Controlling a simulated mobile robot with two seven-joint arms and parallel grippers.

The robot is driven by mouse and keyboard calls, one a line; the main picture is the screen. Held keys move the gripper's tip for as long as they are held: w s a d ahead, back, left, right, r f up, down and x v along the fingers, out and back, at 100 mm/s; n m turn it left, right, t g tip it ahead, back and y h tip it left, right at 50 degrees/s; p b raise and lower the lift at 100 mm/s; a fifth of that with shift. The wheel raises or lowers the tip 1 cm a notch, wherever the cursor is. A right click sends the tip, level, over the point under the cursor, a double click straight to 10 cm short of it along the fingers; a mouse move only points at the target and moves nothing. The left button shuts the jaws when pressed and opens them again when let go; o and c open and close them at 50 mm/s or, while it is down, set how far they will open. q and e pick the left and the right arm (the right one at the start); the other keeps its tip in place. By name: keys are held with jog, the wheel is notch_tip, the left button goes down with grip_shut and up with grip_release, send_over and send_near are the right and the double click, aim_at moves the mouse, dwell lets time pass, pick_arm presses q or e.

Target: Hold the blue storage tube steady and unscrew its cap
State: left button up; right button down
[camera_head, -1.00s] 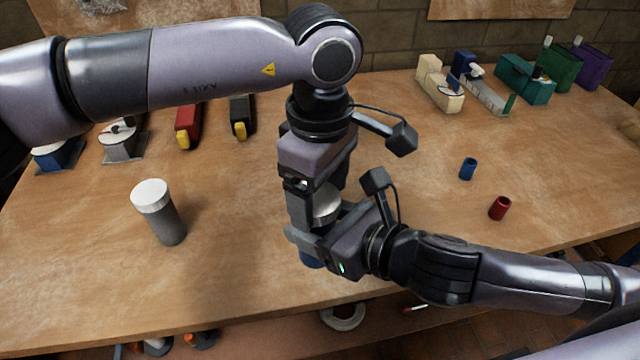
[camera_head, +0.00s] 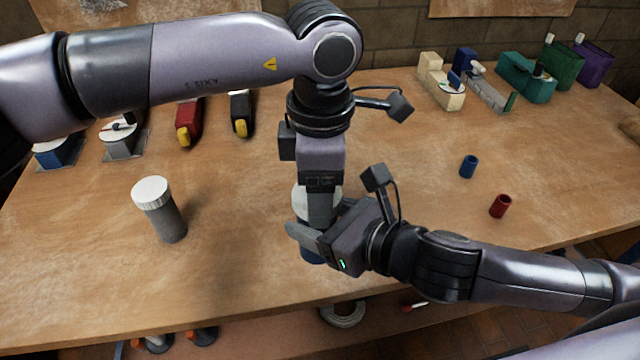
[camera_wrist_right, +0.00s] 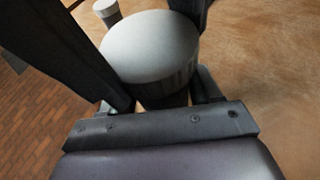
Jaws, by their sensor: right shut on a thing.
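The blue storage tube (camera_head: 311,257) stands upright near the table's front edge, mostly hidden behind my right gripper. Its white cap (camera_head: 301,203) shows beside my left gripper; the cap's round top also fills the upper middle of the right wrist view (camera_wrist_right: 150,45). My right gripper (camera_head: 306,237) comes in from the right and is shut on the tube below the cap. My left gripper (camera_head: 320,218) points straight down over the cap, with a finger in front of it. Dark fingers flank the cap in the wrist view; whether they press on it I cannot tell.
A grey tube with a white cap (camera_head: 165,215) stands to the left. A small blue cylinder (camera_head: 468,167) and a red one (camera_head: 500,206) stand to the right. Several devices line the table's back. The table (camera_head: 90,260) is clear at front left.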

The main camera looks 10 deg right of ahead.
pick_arm(q)
jog(key=shift+w+d+r, duration=0.1)
jog(key=shift+w+r, duration=0.05)
jog(key=shift+w, duration=0.1)
jog(key=o, duration=1.2)
jog(key=shift+c, duration=0.2)
jog(key=shift+s, duration=0.1)
jog(key=shift+s, duration=0.2)
notch_tip(320, 180, up, 4)
jog(key=shift+f, duration=0.15)
jog(key=shift+r, duration=0.3)
jog(key=shift+c, duration=0.4)
jog(key=r+m, duration=0.1)
jog(key=m, duration=0.1)
jog(key=r+m, duration=0.1)
jog(key=m, duration=0.1)
jog(key=r+m, duration=0.1)
jog(key=m, duration=0.1)
jog(key=shift+a+r+m, duration=0.1)
jog(key=shift+a+m, duration=0.2)
jog(key=shift+a, duration=0.05)
jog(key=shift+f, duration=3.95)
